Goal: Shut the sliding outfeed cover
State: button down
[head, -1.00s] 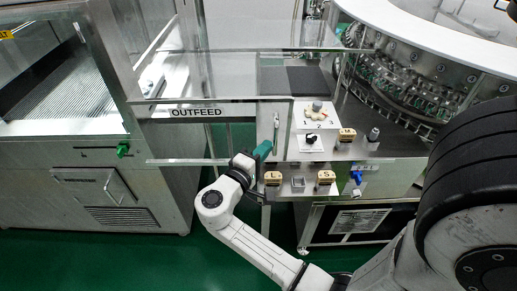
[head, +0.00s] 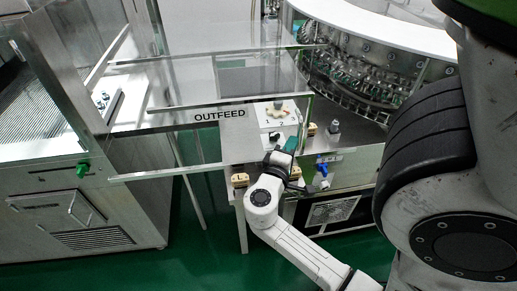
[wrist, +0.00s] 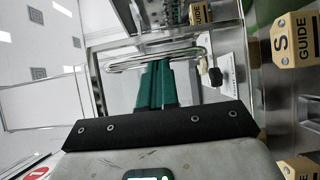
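The sliding outfeed cover (head: 160,145) is a clear box-like panel with metal edges and an OUTFEED label, at the centre left of the head view. Its right part reaches the machine's control ledge, and its left part still overlaps the opening beside the left-hand machine. A bar handle (wrist: 150,60) runs across the wrist view. My gripper (head: 287,146) is at the cover's right end, above the ledge. Its green fingers (wrist: 156,68) are together, their tips at the handle, and I see nothing between them. The exact contact is hidden.
GUIDE blocks (head: 239,180) stand on the ledge near my gripper; one marked S (wrist: 294,40) is close at the right of the wrist view. A blue valve (head: 322,169) and a black knob (wrist: 215,77) are nearby. The rotary washer (head: 365,70) stands at the right.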

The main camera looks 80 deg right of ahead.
jog(key=s+d+b, duration=0.1)
jog(key=s+d, duration=0.2)
jog(key=s, duration=0.6)
jog(key=s+d+b, duration=0.2)
jog(key=s+d, duration=0.1)
jog(key=s, duration=0.6)
jog(key=shift+s+d, duration=0.25)
jog(key=shift+d, duration=0.1)
jog(key=shift+s, duration=0.1)
